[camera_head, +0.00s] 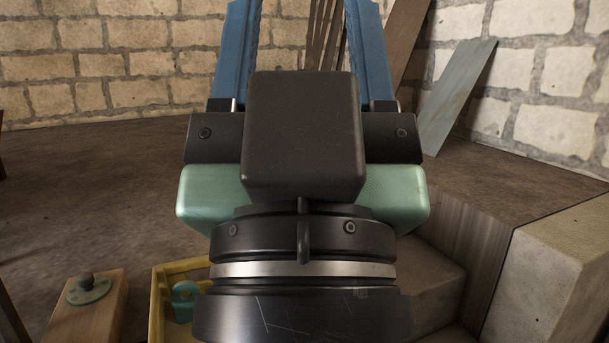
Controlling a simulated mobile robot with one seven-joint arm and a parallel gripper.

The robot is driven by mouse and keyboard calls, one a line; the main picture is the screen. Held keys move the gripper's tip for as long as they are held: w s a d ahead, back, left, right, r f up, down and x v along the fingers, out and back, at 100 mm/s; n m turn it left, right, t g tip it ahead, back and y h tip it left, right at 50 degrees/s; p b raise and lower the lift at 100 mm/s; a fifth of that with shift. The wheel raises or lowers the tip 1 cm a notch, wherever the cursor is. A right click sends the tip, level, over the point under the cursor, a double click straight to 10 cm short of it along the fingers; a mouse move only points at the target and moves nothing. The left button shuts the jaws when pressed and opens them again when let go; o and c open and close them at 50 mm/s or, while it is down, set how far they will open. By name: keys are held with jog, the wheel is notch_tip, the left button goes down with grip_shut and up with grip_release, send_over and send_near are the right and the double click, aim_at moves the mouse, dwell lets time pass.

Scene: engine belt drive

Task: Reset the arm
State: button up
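My gripper (304,20) fills the middle of the head view, seen from behind its wrist. Its two blue fingers point away from the camera and stand wide apart, with nothing visible between them but the background. The fingertips run out of the top of the frame. The black and green gripper body and the dark wrist with a silver ring hide much of the centre.
A yellow-rimmed tray (158,310) with a teal part (184,300) is at lower left, partly behind my wrist. Left of it is a wooden block (90,318) with a green disc and dark knob. Planks (455,95) lean by the brick wall; a pale block (560,270) is at right.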

notch_tip(320, 180, up, 35)
jog(key=p, duration=3.2)
jog(key=shift+w, duration=0.15)
